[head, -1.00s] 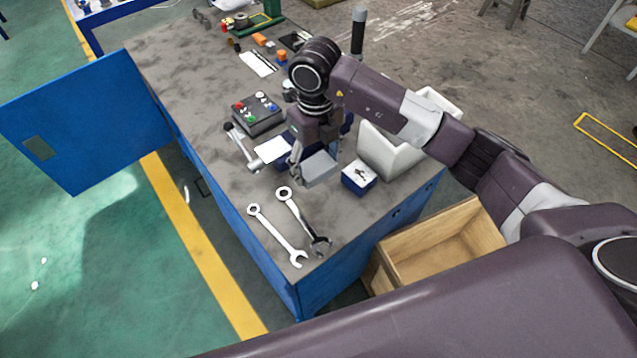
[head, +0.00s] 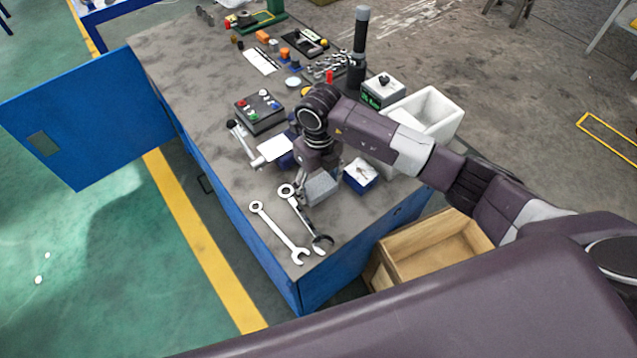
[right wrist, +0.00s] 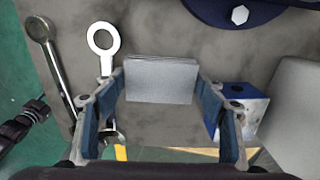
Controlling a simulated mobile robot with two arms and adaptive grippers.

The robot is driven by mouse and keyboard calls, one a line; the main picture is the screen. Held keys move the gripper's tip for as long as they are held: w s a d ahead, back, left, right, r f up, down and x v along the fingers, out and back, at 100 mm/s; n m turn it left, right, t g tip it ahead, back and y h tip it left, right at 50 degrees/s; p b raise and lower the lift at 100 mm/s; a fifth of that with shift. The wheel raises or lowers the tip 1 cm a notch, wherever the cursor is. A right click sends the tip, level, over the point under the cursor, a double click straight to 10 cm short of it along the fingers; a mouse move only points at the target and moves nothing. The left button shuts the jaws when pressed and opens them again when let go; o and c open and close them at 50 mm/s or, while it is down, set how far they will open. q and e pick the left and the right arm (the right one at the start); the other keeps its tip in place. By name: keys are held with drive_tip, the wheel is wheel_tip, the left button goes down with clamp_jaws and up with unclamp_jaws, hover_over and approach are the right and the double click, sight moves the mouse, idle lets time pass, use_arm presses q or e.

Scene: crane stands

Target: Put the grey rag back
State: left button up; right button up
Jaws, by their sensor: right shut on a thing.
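The grey rag (head: 321,188) is a light grey, folded, block-like piece near the front of the workbench in the head view. My right gripper (head: 318,180) is shut on it from both sides. In the right wrist view the rag (right wrist: 162,80) sits between the two fingers, its long side across the picture. I cannot tell whether it touches the bench top or hangs just above it. My left gripper is not in view.
Two wrenches (head: 277,230) lie left of the rag. A blue box (head: 361,176) stands close on its right. A white bin (head: 440,120) is behind it. A wooden crate (head: 440,250) stands beside the workbench (head: 180,60). A button box (head: 262,112) lies farther back.

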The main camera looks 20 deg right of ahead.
sight(319, 186)
drive_tip(key=o, duration=0.8)
drive_tip(key=shift+f, duration=0.1)
wheel_tip(319, 186, up, 12)
drive_tip(key=shift+r+b, duration=0.2)
drive_tip(key=shift+b, duration=0.5)
